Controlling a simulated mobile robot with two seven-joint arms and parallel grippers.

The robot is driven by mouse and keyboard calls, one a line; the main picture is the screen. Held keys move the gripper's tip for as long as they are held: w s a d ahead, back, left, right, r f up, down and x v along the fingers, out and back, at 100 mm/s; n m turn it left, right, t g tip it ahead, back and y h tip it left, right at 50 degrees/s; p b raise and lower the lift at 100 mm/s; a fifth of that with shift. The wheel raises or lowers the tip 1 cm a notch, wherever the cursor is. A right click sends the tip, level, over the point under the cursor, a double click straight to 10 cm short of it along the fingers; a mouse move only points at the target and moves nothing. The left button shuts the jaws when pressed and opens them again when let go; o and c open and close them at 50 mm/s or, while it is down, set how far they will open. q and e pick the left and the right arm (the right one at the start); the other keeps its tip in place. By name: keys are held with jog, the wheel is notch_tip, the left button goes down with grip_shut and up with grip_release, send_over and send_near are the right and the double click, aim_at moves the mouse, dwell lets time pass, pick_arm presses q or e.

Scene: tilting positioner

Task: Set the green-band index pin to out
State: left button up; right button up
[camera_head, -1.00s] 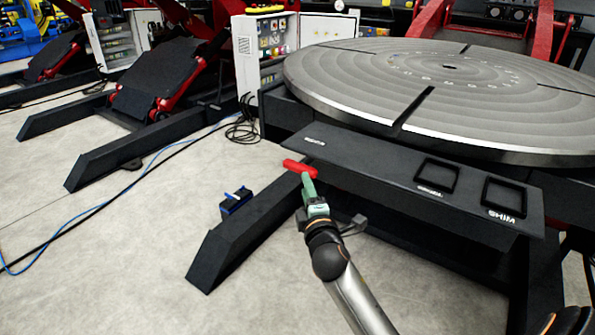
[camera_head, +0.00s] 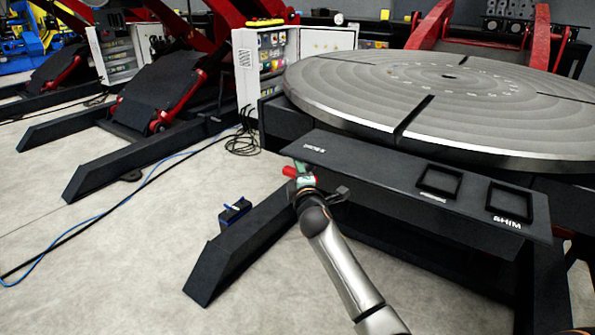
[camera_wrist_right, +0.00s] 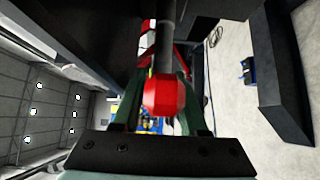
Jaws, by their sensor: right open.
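A red knob (camera_head: 289,171) sits under the left end of the dark shelf in front of the round table, partly hidden by my right gripper (camera_head: 302,177). In the right wrist view the red knob (camera_wrist_right: 163,97) is on the end of a dark grey shaft (camera_wrist_right: 166,35). The green fingers of my right gripper (camera_wrist_right: 160,82) stand on either side of the knob, open; I cannot tell whether they touch it. No green band shows on the shaft, so I cannot tell which pin this is. My left gripper is not in view.
The dark shelf (camera_head: 380,179) has two square recesses, one labelled SHIM. The large round grooved table (camera_head: 400,85) is behind it. A dark sloping leg (camera_head: 235,255) and a small blue-and-black block (camera_head: 235,211) are at the left. Floor to the left is mostly open.

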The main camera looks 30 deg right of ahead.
grip_shut()
dwell(0.3)
dwell(1.1)
